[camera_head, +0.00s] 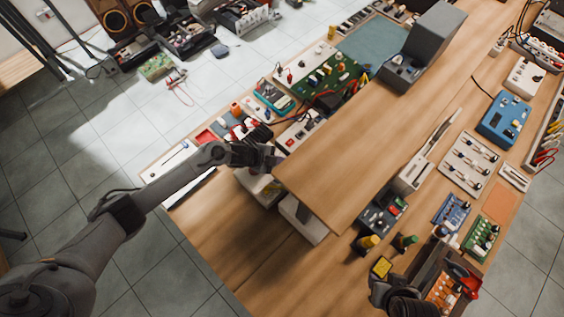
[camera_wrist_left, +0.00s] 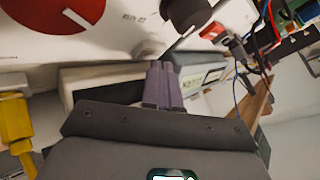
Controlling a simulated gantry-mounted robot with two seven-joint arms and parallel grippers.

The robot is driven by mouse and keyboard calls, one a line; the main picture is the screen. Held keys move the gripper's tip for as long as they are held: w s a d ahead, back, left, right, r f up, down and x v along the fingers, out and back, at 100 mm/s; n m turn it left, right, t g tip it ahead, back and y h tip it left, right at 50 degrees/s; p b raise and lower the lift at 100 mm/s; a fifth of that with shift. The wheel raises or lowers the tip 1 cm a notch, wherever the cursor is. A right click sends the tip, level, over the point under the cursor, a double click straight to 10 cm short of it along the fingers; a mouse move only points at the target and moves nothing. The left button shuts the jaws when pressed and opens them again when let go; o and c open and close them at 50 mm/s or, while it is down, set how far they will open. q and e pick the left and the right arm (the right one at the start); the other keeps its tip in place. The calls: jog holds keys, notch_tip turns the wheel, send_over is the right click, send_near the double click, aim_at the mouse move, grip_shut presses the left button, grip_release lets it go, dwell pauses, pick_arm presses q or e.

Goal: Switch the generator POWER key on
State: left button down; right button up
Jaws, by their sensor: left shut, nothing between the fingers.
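In the left wrist view a white panel (camera_wrist_left: 120,32) carries a large red disc (camera_wrist_left: 45,12), small lettering too blurred to read, and a dark round knob (camera_wrist_left: 187,12). I cannot tell whether this knob is the POWER key. My left gripper (camera_wrist_left: 163,68) is shut and empty, its fingertips just below the knob; contact is unclear. In the head view my left gripper (camera_head: 272,158) is at the left edge of the raised wooden shelf, by a pale box (camera_head: 258,186) partly under it. My right gripper (camera_head: 382,290) is at the lower right, its fingers hard to make out.
The wooden shelf (camera_head: 350,130) overhangs the pale boxes. Red and blue wires (camera_wrist_left: 265,30) hang right of my left fingers. A yellow object (camera_wrist_left: 15,118) stands at the left. An open toolbox (camera_head: 440,285) is beside my right gripper. The lower left bench top (camera_head: 225,250) is clear.

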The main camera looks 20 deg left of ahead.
pick_arm(q)
jog(key=shift+f, duration=0.3)
jog(key=shift+r, duration=0.1)
jog(key=shift+r+p, duration=0.3)
jog(key=shift+r, duration=0.1)
dwell(0.4)
notch_tip(320, 180, up, 6)
jog(key=p, duration=0.5)
dwell(0.5)
